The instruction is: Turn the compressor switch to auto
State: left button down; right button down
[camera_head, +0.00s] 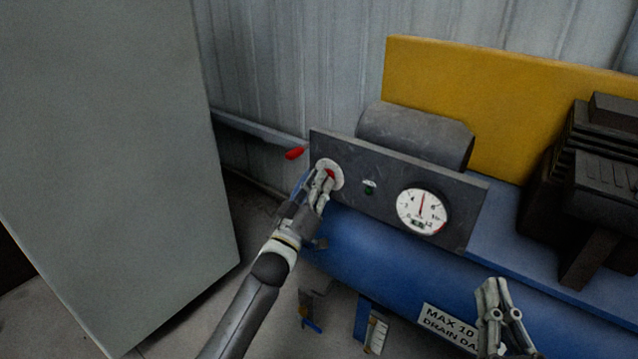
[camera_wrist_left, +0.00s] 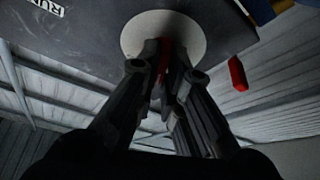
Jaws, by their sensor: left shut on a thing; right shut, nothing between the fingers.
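The compressor's dark grey control panel (camera_head: 385,195) is at the middle of the head view. A red switch knob (camera_head: 330,174) sits on a round pale plate (camera_head: 337,180) at the panel's left end. My left gripper (camera_head: 325,178) is at this knob with its fingers shut on it and hides most of it. The left wrist view shows the red knob (camera_wrist_left: 164,58) between the fingers, in front of the pale plate (camera_wrist_left: 190,28). My right gripper (camera_head: 490,290) is shut and empty, in front of the blue tank at the lower right. The knob's pointing direction is hard to tell.
A dial gauge (camera_head: 421,211) and a small green lamp (camera_head: 369,187) are on the panel. A red lever (camera_head: 295,153) sticks out left of it. The blue tank (camera_head: 365,250) lies below. A large grey cabinet (camera_head: 115,150) stands at the left.

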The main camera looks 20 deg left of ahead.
pick_arm(q)
jog(key=shift+w+a+r+m+g+h+p, duration=0.1)
jog(key=shift+m+g+h+p, duration=0.35)
jog(key=shift+m+h, duration=1.6)
jog(key=shift+a+r+m+g+h+p, duration=0.15)
jog(key=shift+m+g+h+p, duration=0.3)
jog(key=shift+m, duration=2.95)
jog(key=shift+w+d+r+m+g+h+p, duration=0.1)
jog(key=shift+m+g+h+p, duration=0.35)
jog(key=shift+m+h, duration=1.65)
pick_arm(e)
notch_tip(320, 180, down, 11)
jog(key=s+d+g+h, duration=0.1)
jog(key=g+h, duration=0.1)
jog(key=g, duration=0.5)
jog(key=shift+d, duration=0.4)
pick_arm(q)
jog(key=shift+m+y, duration=0.65)
jog(key=shift+y, duration=0.05)
pick_arm(e)
jog(key=shift+s+f, duration=0.1)
